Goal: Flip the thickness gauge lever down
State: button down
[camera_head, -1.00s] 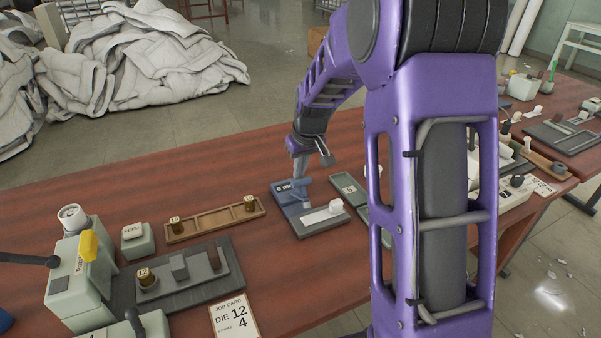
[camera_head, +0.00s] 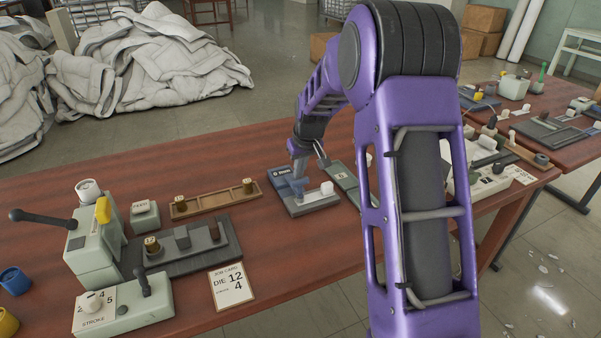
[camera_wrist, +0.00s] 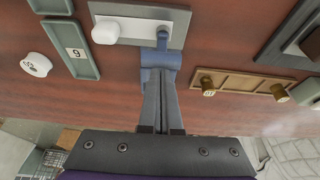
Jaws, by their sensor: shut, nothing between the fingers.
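The thickness gauge (camera_head: 316,203) sits on the wooden table, a grey base plate with a blue housing at its back and a white piece on its right. Whether the fingers touch the lever is unclear.
A wooden tray (camera_head: 215,202) with brass pegs lies left of the gauge. A grey-green tray (camera_head: 344,180) lies close to its right. Bare table lies in front of the gauge.

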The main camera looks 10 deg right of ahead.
jog(key=f, duration=0.1)
jog(key=s, duration=0.1)
jog(key=s+f, duration=0.1)
jog(key=shift+d+f+g, duration=0.25)
jog(key=shift+f+g, duration=0.05)
jog(key=shift+d+f, duration=0.1)
jog(key=shift+d, duration=0.05)
jog(key=w+r+p, duration=0.3)
jog(key=w+r, duration=0.1)
jog(key=r, duration=0.2)
send_near(301, 191)
jog(key=shift+t, duration=0.4)
jog(key=s+r, duration=0.3)
jog(key=shift+s+d+r+b, duration=0.2)
jog(key=shift+s+d+b, duration=0.1)
jog(key=shift+s+b, duration=0.05)
jog(key=shift+w, duration=0.15)
